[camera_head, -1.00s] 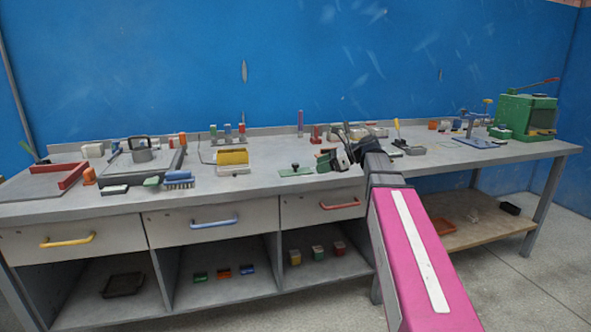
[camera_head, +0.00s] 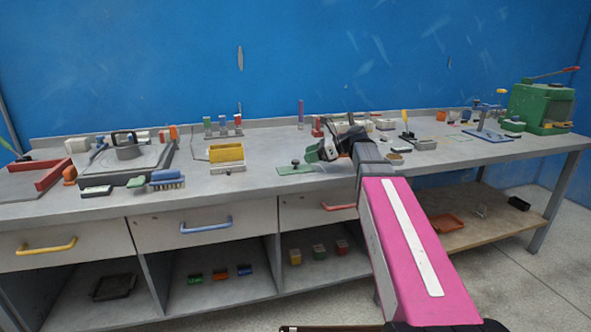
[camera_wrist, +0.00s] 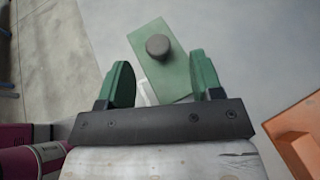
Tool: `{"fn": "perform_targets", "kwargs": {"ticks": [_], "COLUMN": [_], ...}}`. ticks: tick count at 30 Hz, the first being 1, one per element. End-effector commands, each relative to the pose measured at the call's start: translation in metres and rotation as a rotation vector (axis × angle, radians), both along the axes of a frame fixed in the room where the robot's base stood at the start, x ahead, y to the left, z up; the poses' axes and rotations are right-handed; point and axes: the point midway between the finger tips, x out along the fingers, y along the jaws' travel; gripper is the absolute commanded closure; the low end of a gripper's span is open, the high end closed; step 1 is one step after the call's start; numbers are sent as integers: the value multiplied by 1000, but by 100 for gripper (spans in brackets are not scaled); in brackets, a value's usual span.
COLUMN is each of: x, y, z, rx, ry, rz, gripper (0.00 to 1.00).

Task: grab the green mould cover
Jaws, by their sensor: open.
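The green mould cover is a flat green plate (camera_head: 298,170) with a dark round knob, lying on the bench near its front edge. In the wrist view the green plate (camera_wrist: 178,78) lies beyond my fingers, tilted in the picture, with its grey knob roughly between the fingertip directions. My gripper (camera_head: 322,151) is just right of the cover in the head view, with its green fingers apart and nothing between them. I see no contact with the knob.
A yellow block on a grey base (camera_head: 227,153) stands left of the cover. Further left are a blue brush (camera_head: 167,177) and a grey plate with a handled block. An orange thing (camera_wrist: 300,138) shows at the wrist view's lower right. Bare bench surrounds the cover.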

Motion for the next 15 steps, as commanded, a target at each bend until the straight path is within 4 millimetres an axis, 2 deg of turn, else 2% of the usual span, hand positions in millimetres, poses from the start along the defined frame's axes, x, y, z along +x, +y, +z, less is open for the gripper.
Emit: {"fn": "perform_targets", "kwargs": {"ticks": [8, 15], "x": [1, 2], "y": [18, 48], "z": [-9, -24], "rx": [0, 0], "ry": [0, 0], "rz": [0, 2], "gripper": [40, 40]}}
